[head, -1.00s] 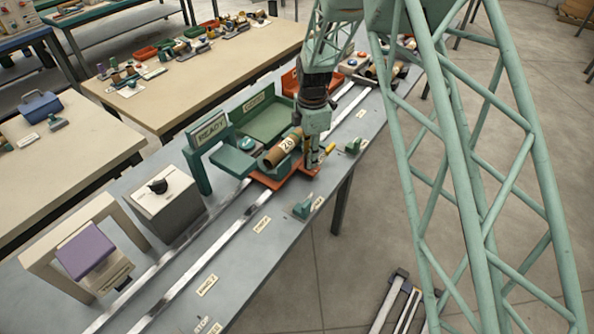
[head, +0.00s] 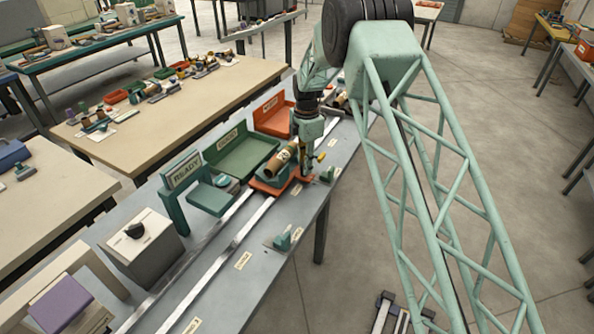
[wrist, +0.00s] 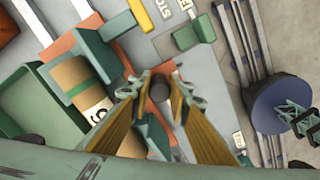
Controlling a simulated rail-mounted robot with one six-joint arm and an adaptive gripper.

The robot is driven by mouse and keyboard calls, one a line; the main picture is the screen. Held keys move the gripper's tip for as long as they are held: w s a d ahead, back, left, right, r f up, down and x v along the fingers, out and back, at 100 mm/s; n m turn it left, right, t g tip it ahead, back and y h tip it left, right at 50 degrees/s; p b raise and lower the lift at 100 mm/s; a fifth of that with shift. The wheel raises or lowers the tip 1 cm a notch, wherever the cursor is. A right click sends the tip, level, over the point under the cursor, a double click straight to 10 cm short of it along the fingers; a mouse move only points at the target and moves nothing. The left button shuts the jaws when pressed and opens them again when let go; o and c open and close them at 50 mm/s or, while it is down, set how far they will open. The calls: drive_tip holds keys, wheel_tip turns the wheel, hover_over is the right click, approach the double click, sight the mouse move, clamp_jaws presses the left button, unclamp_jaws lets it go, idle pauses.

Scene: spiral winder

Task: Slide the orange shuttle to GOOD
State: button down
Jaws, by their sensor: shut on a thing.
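The orange shuttle (head: 267,187) sits across the two metal rails, in front of the green tray (head: 252,161). It carries a brown cardboard tube (head: 279,161) with a white number label on a teal cradle. In the wrist view the tube (wrist: 70,76) with its green band lies left of my gripper. My gripper (head: 308,174) is at the shuttle's right end. In the wrist view my gripper (wrist: 159,84) has its fingertips on either side of a dark round-topped post (wrist: 160,89) and is shut on it. The tray labels are too small to read.
Small green stops (head: 327,175) and (head: 283,238) stand along the table's right edge. A teal READY sign (head: 184,170) and a grey box with a black knob (head: 142,244) stand left. An orange tray (head: 274,116) is beyond the green one. Bare rail (head: 238,240) lies in front of the shuttle.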

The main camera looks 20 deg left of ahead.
drive_tip(key=shift+w, duration=0.1)
idle(0.3)
drive_tip(key=c, duration=2.4)
unclamp_jaws()
drive_tip(key=shift+r, duration=0.15)
drive_tip(key=shift+r, duration=5.85)
